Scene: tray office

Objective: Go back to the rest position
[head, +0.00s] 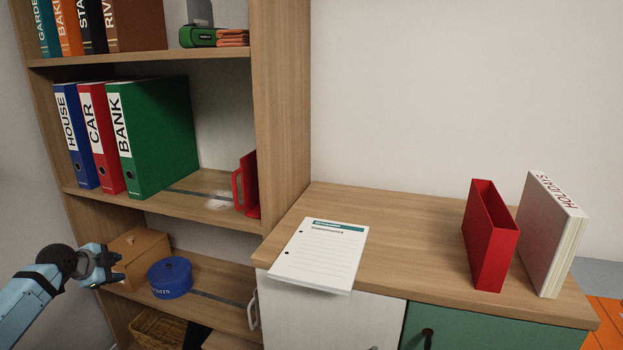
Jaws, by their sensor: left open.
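My left gripper (112,266) is at the lower left, in front of the lower shelf. It is open, with nothing seen between its fingers. It is close in the picture to a wooden box (141,255) on that shelf; I cannot tell whether they touch. My right gripper is not in view.
A bookshelf (278,110) holds several binders, including a green BANK binder (160,135), and a blue round tin (170,278). The cabinet top's middle is clear.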

